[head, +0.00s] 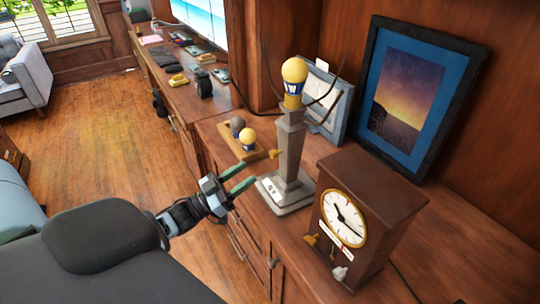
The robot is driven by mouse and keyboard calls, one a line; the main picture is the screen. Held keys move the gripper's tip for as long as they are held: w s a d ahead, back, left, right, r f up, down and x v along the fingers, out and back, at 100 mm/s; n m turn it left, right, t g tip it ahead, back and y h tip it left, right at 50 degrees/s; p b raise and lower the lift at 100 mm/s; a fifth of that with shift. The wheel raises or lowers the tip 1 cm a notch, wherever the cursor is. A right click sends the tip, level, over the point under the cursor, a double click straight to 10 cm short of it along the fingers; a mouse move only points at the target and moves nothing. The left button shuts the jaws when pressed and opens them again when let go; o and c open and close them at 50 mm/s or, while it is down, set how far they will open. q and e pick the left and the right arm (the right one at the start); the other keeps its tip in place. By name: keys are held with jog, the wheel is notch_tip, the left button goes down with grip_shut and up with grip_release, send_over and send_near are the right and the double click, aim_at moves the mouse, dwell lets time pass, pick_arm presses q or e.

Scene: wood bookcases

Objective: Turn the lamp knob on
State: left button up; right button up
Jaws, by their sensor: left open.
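The lamp (290,150) stands upright on the wood cabinet top, with a grey column, a grey square base and a yellow bulb on top. A small orange piece (276,154) shows at the left side of its column; it looks like the knob, but its setting is too small to tell. My left gripper (250,172) reaches in from the left, just left of the lamp's column and above the cabinet's front edge. Its two green-tipped fingers are apart with nothing between them, and point toward the lamp. My right gripper is not in view.
A brown clock (357,220) stands close to the right of the lamp. A wooden tray (231,143) with round-topped items lies behind my gripper. A framed picture (413,100) and a grey frame (337,112) lean behind the lamp. The cabinet top is free at the far right.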

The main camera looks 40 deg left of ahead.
aim_at(271, 156)
pick_arm(q)
jog(key=shift+p+x, duration=0.6)
jog(key=shift+x, duration=3.3)
jog(key=shift+d, duration=0.1)
jog(key=c, duration=1)
